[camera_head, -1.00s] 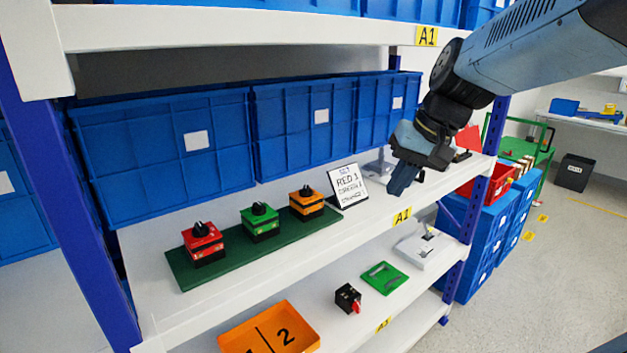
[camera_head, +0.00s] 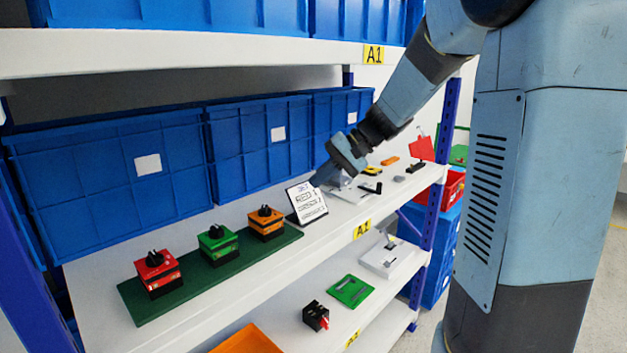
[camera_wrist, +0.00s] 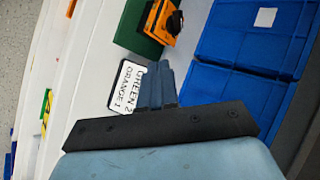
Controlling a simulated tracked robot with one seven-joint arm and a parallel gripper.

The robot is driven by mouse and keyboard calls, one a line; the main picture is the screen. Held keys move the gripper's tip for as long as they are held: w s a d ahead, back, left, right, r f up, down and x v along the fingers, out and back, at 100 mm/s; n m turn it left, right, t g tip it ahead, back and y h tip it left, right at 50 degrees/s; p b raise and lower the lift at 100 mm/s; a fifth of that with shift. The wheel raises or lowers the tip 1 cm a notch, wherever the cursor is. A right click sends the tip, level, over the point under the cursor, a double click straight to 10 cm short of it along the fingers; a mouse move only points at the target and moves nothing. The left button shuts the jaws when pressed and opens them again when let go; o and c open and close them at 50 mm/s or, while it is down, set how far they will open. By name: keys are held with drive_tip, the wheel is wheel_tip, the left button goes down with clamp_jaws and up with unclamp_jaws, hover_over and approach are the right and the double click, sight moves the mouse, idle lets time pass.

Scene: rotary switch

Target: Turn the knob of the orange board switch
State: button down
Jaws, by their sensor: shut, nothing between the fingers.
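The orange board switch (camera_head: 266,223) has a black knob on top and sits at the right end of a green board (camera_head: 215,266) on the shelf. It also shows at the top of the wrist view (camera_wrist: 164,22). A green switch (camera_head: 218,243) and a red switch (camera_head: 157,272) stand on the same board to its left. My gripper (camera_head: 318,178) is right of the orange switch and apart from it, by the white sign (camera_head: 308,204). In the wrist view, my gripper fingers (camera_wrist: 155,72) are together and empty, partly in front of the sign.
Blue bins (camera_head: 258,140) line the back of the shelf. The sign, reading partly "GREEN 2, ORANGE 1", stands just right of the board. A white plate and small parts lie farther right. The lower shelf holds a green plate (camera_head: 350,291) and a black block with red (camera_head: 316,315).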

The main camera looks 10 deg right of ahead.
sight(265, 210)
drive_tip(key=x, duration=0.7)
drive_tip(key=shift+a+f, duration=0.2)
drive_tip(key=shift+w+a, duration=0.25)
drive_tip(key=shift+a, duration=0.95)
drive_tip(key=shift+w+a, duration=0.2)
drive_tip(key=shift+a, duration=0.7)
